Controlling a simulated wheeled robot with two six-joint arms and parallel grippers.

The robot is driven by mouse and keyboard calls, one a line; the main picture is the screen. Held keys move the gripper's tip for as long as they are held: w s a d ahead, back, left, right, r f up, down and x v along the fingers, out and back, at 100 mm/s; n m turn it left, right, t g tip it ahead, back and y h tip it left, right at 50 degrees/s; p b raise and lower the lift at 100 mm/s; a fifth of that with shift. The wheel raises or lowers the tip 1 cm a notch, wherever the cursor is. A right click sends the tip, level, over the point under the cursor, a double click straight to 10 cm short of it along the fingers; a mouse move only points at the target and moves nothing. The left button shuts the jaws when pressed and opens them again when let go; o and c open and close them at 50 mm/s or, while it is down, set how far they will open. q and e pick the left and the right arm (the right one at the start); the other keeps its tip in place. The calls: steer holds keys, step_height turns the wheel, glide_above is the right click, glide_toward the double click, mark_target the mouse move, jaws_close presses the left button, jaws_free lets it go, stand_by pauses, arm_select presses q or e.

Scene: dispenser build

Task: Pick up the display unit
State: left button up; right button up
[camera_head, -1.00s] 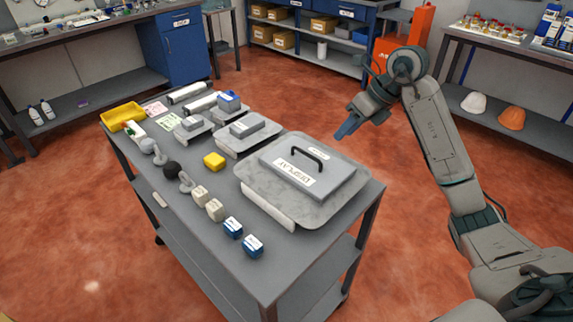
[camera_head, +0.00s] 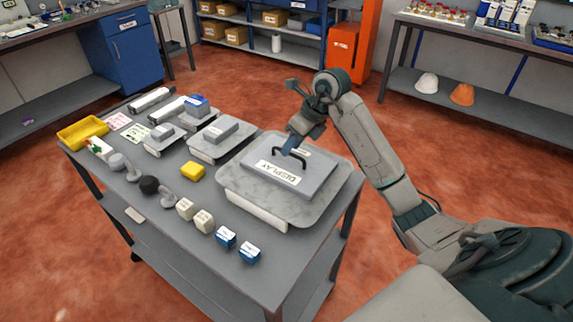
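The display unit (camera_head: 308,180) is a flat grey slab with a white "DISPLAY" label and a black arched handle (camera_head: 291,157). It rests on a grey metal tray (camera_head: 319,213) at the right end of the cart top. My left gripper is not in view.
Red floor surrounds the cart.

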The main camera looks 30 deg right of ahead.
steer(key=shift+x, duration=1.15)
jaws_close()
steer(key=shift+r, duration=0.15)
stand_by(0.4)
